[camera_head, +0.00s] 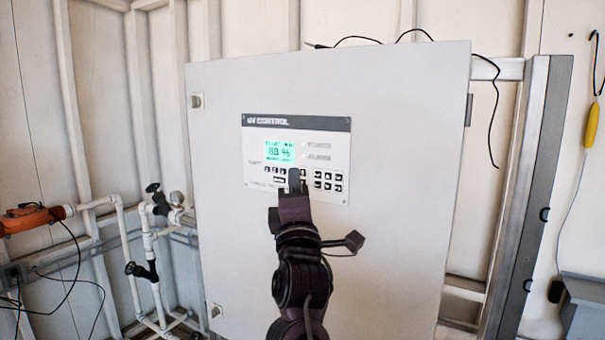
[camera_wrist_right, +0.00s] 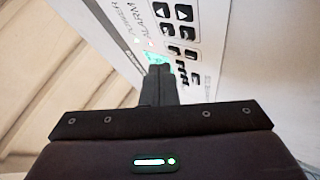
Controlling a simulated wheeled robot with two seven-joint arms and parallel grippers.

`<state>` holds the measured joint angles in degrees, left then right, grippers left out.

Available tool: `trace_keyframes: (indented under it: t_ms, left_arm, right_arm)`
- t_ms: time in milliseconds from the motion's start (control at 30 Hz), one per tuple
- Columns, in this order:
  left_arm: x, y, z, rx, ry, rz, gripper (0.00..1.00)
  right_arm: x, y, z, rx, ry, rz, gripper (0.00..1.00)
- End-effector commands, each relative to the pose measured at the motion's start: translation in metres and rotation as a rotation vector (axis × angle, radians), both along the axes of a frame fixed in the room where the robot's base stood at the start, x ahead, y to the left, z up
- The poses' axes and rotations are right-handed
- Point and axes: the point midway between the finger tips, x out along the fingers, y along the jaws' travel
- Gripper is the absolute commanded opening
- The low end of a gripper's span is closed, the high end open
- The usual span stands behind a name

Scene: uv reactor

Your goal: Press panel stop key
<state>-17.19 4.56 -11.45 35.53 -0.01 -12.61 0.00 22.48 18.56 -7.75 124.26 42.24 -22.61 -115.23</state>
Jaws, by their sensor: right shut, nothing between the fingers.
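The UV control panel (camera_head: 330,140) is set in the door of a white cabinet (camera_head: 240,250). It has a lit green display (camera_head: 280,152) and rows of black keys (camera_head: 329,181) below it. My right gripper (camera_head: 294,176) is shut and empty, its fingertips in front of the keys. In the right wrist view the closed fingers (camera_wrist_right: 160,80) point at the panel (camera_wrist_right: 205,30), close to the keys. The fingers and arm hide some keys, and the key labels are too small to read, so I cannot tell which is the stop key or whether the fingertips touch one. My left gripper is not in view.
White pipes with black valves (camera_head: 140,272) and an orange device (camera_head: 30,218) stand left of the cabinet. A metal frame post (camera_head: 535,190) stands to its right. A yellow-handled item (camera_head: 591,124) hangs at the far right. A black cable runs over the cabinet top.

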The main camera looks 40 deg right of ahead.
Motion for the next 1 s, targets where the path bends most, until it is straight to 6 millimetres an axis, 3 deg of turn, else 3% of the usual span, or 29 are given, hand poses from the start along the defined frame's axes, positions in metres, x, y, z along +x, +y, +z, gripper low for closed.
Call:
trace_keyframes:
  t_ms: [1000]
  left_arm:
    - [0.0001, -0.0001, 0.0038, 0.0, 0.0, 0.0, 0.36]
  right_arm:
    - [0.0024, -0.0059, 0.0012, -0.002, 0.001, 0.0, 0.0]
